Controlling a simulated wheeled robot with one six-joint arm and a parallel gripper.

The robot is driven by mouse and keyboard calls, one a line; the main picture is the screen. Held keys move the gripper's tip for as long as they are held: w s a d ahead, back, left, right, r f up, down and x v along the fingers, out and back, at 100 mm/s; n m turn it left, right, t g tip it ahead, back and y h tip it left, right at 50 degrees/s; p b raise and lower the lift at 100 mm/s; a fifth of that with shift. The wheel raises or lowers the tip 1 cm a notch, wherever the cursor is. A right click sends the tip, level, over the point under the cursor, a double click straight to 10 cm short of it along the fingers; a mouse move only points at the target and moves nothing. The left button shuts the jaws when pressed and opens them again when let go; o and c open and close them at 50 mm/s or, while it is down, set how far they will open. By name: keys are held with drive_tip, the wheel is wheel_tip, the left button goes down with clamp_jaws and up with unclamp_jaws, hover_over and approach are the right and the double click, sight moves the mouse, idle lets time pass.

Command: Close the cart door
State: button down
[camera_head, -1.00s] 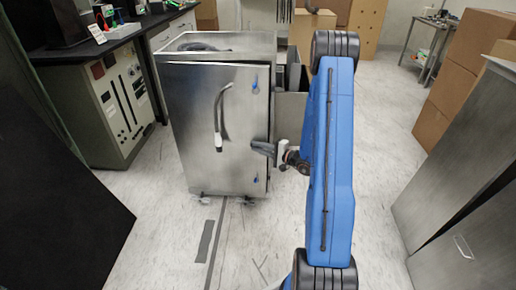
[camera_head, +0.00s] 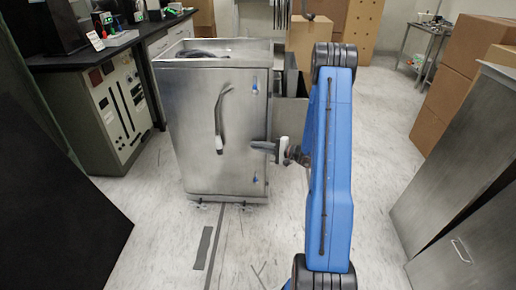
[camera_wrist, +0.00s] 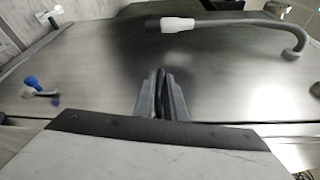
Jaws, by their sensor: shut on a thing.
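The steel cart (camera_head: 222,45) stands upright ahead of me. Its front door (camera_head: 195,130) lies flat, or nearly flat, against the cart body; I cannot tell whether it is latched. A curved handle with a white end (camera_head: 219,143) hangs on the door, with blue fittings near its right edge. My gripper (camera_head: 262,146) is at the door's right edge, below mid-height. In the wrist view my gripper's fingers (camera_wrist: 162,92) are close together against the door face (camera_wrist: 120,65), with a thin dark strip between them. The exact contact is hidden.
A counter with a control panel (camera_head: 118,100) stands close to the cart's left. Cardboard boxes (camera_head: 455,75) and metal cabinets (camera_head: 460,170) line the right side. A grey bin (camera_head: 290,108) is behind the cart's right side.

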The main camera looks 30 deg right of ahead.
drive_tip(key=c, duration=1.9)
unclamp_jaws()
drive_tip(key=shift+w+d+f, duration=0.15)
drive_tip(key=shift+w, duration=0.05)
drive_tip(key=shift+o, duration=0.2)
drive_tip(key=v, duration=1.7)
drive_tip(key=shift+s, duration=0.25)
drive_tip(key=shift+d, duration=0.1)
